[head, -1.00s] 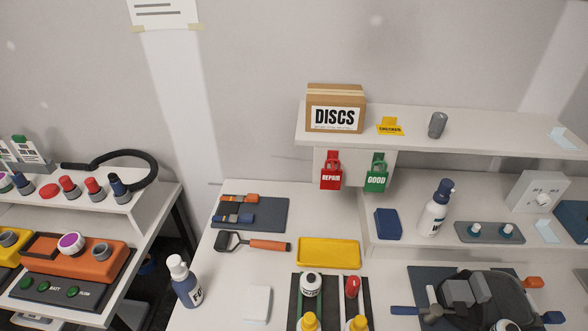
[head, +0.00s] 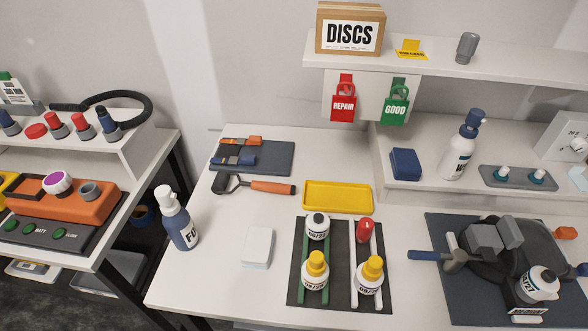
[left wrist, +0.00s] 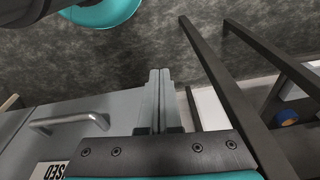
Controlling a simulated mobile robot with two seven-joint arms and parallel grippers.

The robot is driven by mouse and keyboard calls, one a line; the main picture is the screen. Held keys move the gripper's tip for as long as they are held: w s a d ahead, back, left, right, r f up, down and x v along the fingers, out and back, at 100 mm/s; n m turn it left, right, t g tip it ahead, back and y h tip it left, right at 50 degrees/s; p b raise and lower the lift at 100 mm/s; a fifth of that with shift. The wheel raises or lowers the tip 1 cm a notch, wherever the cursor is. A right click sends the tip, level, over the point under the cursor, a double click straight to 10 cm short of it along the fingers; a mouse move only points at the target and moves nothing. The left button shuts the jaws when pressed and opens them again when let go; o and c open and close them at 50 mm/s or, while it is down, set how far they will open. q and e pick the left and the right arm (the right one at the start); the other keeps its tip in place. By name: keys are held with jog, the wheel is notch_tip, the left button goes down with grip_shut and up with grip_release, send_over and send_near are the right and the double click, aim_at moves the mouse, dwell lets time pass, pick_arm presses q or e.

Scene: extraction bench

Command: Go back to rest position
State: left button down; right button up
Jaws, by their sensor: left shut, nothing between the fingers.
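My left gripper (left wrist: 160,95) shows in the left wrist view. It is shut with nothing between its fingers and points toward the grey floor. Neither gripper shows in the head view. The main bench (head: 185,285) holds bottles and tools, and no gripper is over its visible part.
In the left wrist view a grey drawer front with a metal handle (left wrist: 68,122) lies left of my fingers, and dark frame bars (left wrist: 225,85) run on the right.

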pick_arm(q)
jog(key=s+a+f+b, duration=0.1)
jog(key=s+f+b, duration=0.3)
jog(key=s+f, duration=0.3)
jog(key=s+a+f+g+b, duration=0.1)
jog(key=s+f+b, duration=0.4)
jog(key=f, duration=1)
jog(key=shift+s+a, duration=0.25)
jog(key=shift+s, duration=0.85)
